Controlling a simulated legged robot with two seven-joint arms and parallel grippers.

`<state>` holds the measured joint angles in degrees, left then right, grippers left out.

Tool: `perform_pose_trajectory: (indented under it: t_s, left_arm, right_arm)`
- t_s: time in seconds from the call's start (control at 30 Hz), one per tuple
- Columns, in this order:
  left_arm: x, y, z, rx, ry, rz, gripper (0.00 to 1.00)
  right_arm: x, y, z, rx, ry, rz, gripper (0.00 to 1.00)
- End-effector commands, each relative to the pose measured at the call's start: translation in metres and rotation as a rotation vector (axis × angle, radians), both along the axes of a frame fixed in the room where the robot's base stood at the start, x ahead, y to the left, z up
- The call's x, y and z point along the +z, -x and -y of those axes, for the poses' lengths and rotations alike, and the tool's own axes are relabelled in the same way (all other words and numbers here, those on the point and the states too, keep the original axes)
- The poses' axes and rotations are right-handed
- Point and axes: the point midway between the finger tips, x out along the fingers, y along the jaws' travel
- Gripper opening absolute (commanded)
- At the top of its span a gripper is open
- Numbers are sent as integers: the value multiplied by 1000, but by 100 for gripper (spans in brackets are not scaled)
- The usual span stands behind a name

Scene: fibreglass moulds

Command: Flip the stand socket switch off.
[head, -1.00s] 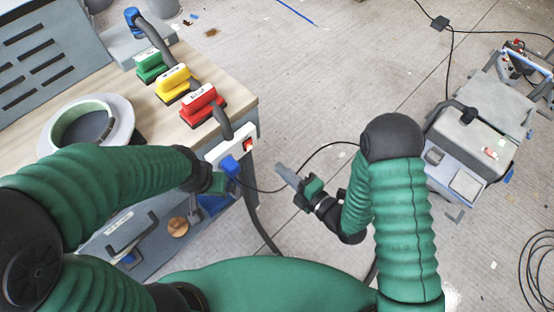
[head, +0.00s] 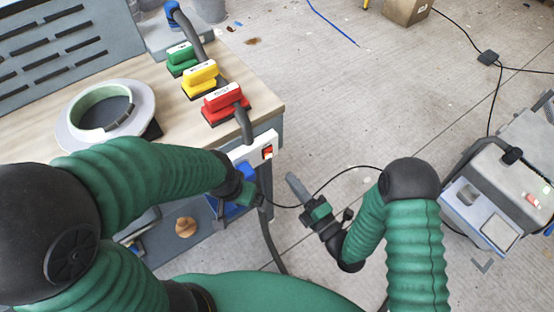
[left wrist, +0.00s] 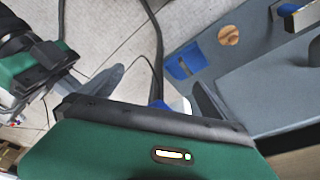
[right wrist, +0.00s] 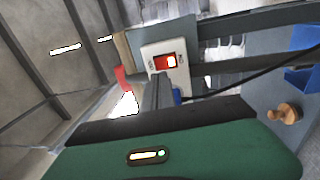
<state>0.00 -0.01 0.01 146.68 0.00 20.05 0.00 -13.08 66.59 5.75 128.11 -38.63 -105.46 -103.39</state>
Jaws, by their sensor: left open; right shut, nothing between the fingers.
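The stand socket (head: 240,151) is a white strip on the bench's front right corner, with a red rocker switch (head: 267,152). The switch also shows in the right wrist view (right wrist: 164,62), with a bright patch on one side. A blue plug (head: 245,171) sits at the socket. My left gripper (head: 250,190) is open just below the plug; whether it touches is unclear. In the left wrist view the plug (left wrist: 158,104) is mostly hidden. My right gripper (head: 291,179) is shut and empty, to the lower right of the switch and apart from it in the head view.
Green (head: 182,59), yellow (head: 200,78) and red (head: 225,101) handled blocks stand on the bench (head: 150,60) beside a ring-shaped mould (head: 72,120). A black cable runs from the socket area across the floor. A grey machine (head: 500,185) stands right.

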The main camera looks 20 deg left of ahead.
Motion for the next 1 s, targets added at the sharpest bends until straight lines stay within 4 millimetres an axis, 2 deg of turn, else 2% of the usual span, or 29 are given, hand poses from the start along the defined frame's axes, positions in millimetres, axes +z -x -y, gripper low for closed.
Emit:
perform_pose_trajectory:
  t_s: [0.2,0.4,0.8,0.9,0.93,1.0]
  left_arm:
    - [-3,0,0,0,0,0,100]
    - [-5,0,0,0,0,0,100]
    - [-5,0,0,0,0,0,100]
    - [-8,0,0,0,0,0,100]
    - [2,0,0,0,0,-1,100]
    - [12,0,0,0,0,0,100]
  right_arm:
    - [6,-29,-37,0,-2,3,0]
    - [9,-45,-59,0,-1,-1,0]
    - [10,-49,-63,0,1,-1,0]
    - [15,-53,-71,3,7,0,0]
    - [24,-54,-73,5,26,-14,0]
    - [26,-56,-73,3,64,-47,0]
